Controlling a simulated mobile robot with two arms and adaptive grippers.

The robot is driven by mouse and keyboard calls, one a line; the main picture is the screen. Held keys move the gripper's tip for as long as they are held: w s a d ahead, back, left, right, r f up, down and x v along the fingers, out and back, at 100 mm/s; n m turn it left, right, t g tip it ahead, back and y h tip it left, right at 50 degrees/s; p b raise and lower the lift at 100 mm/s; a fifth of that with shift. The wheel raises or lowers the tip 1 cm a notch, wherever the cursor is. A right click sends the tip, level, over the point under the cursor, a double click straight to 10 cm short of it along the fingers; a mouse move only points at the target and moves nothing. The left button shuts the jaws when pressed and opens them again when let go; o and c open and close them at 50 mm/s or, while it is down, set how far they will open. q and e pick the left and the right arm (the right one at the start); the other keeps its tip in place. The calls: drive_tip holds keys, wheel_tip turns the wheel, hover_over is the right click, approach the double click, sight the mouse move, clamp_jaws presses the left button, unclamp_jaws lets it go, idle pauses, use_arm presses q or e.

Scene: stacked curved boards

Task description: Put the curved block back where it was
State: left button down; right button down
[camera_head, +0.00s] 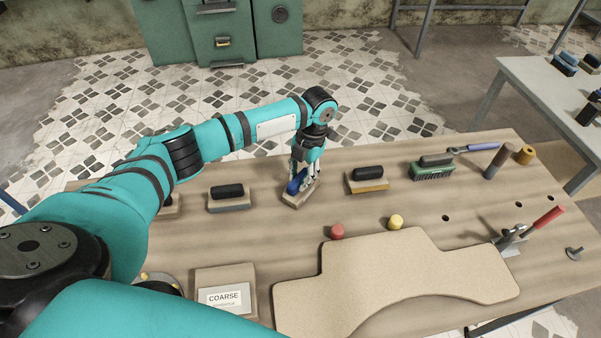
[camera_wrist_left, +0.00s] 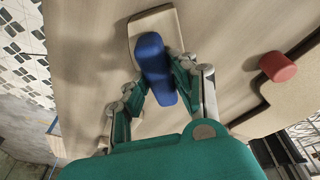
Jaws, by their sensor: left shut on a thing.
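My left gripper (camera_head: 303,178) is shut on the blue handle of a block (camera_head: 293,187) with a pale wooden base, at the far side of the bench. In the left wrist view the blue handle (camera_wrist_left: 152,62) lies between both fingers, with the pale base under it. The block is at or very near the bench top; I cannot tell whether it touches. My fingers hide part of the block. My right gripper is not in view.
On the bench (camera_head: 400,215), black-handled blocks (camera_head: 230,194) (camera_head: 367,178) stand either side, with a green brush (camera_head: 433,168) further right. A red-handled clamp (camera_head: 540,220) stands right.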

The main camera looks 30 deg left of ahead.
use_arm(q)
drive_tip(key=c, duration=1.1)
unclamp_jaws()
drive_tip(key=shift+f, duration=0.1)
drive_tip(key=shift+o, duration=0.2)
drive_tip(key=b+v, duration=0.3)
drive_tip(key=v, duration=0.9)
